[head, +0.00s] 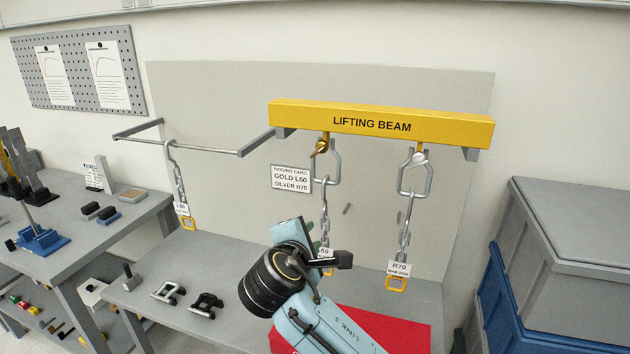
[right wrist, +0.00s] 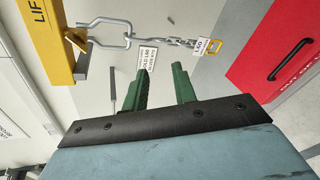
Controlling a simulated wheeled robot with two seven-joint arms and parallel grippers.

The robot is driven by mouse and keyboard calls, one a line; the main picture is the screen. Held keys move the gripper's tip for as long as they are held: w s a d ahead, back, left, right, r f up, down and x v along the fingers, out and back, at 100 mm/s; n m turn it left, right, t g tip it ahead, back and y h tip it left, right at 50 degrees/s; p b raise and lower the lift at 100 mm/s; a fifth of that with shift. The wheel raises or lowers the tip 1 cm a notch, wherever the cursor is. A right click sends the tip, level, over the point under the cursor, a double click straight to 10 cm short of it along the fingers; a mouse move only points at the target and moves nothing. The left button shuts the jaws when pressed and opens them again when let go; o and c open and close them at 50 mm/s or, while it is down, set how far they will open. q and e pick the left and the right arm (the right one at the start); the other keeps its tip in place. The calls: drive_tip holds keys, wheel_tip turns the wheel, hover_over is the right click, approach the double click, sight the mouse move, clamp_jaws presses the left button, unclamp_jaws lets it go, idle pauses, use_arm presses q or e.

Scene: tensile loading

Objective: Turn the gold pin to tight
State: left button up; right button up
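The gold pin (head: 321,147) sits at the top of the left shackle (head: 327,165), under the yellow lifting beam (head: 382,125); it also shows in the right wrist view (right wrist: 76,38). A chain with an L60 tag (right wrist: 205,46) hangs from that shackle. The silver pin (head: 419,158) is at the top of the right shackle (head: 414,180), whose chain carries an R70 tag (head: 398,269). My right gripper (right wrist: 162,88) is open and empty, its green fingers apart, below the beam and clear of the pin. In the head view it partly covers the L60 tag. My left gripper is not in view.
A rigging card (head: 291,179) hangs beside the left shackle. A red case (head: 375,328) lies on the bench in front of the chains. Grey and blue bins (head: 575,262) stand at right.

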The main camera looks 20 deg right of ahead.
sight(317, 153)
drive_tip(key=w+a+r+n+t+h, duration=0.2)
drive_tip(key=w+r+n+t+h, duration=0.15)
drive_tip(key=r, duration=0.75)
drive_tip(key=shift+m+g+y, duration=0.25)
drive_tip(key=shift+g+y, duration=0.1)
drive_tip(key=shift+y, duration=0.1)
drive_tip(key=p+x, duration=0.2)
drive_tip(key=x, duration=1.1)
drive_tip(key=shift+w+d, duration=0.1)
drive_tip(key=shift+w, duration=0.2)
clamp_jaws()
